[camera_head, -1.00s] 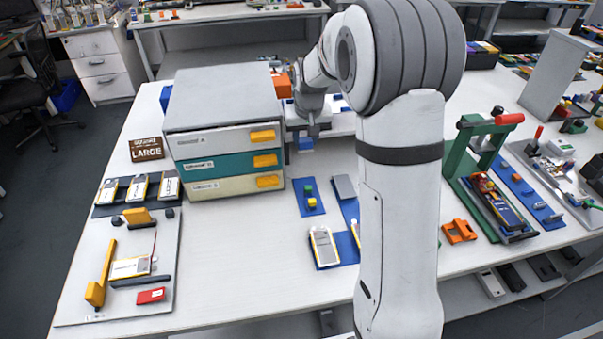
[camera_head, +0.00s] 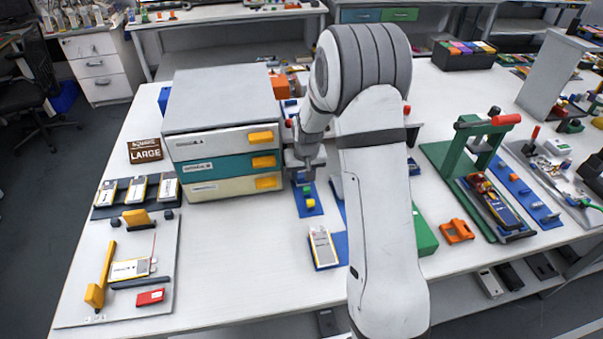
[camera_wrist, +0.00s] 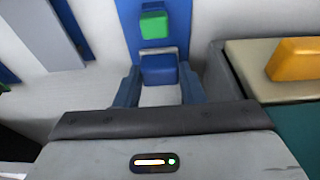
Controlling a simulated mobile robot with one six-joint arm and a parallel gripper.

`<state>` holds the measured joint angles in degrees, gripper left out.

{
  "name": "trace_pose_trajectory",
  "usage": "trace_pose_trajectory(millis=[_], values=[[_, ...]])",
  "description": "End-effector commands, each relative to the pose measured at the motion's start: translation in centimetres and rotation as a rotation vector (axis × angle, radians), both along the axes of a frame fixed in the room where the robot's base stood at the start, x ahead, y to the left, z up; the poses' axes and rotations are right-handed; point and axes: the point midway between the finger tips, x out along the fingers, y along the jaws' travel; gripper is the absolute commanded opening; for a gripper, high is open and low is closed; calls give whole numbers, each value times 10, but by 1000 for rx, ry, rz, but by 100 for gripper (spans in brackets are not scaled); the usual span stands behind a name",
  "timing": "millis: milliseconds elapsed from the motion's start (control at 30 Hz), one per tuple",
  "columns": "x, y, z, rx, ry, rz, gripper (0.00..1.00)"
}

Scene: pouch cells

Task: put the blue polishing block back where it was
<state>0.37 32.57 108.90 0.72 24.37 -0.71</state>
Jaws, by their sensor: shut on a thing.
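My gripper (camera_head: 304,174) is shut on the blue polishing block, beside the right side of the drawer unit. In the wrist view the blue block (camera_wrist: 158,69) sits between the two fingers of my gripper (camera_wrist: 158,82). It is in line with a green block (camera_wrist: 153,25) on a narrow blue mat (camera_wrist: 133,8). The held block is at the mat's far end. I cannot tell whether it touches the mat.
The drawer unit (camera_head: 220,107) with yellow handles stands close on the left. A cell (camera_head: 323,245) on a blue tray lies nearer the front, partly hidden by my arm. A green press (camera_head: 470,150) stands to the right. The front table middle is clear.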

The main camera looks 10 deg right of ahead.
Motion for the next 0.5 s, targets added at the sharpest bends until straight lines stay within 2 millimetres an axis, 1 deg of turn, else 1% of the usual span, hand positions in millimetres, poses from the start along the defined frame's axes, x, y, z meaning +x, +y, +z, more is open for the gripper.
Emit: trace_pose_trajectory(millis=[167, 200, 433, 500], values=[[0, 0, -4, 0, 0, 1, 14], [0, 0, -2, 0, 0, 1, 39], [0, 1, -2, 0, 0, 1, 57], [0, 1, -2, 0, 0, 1, 57]])
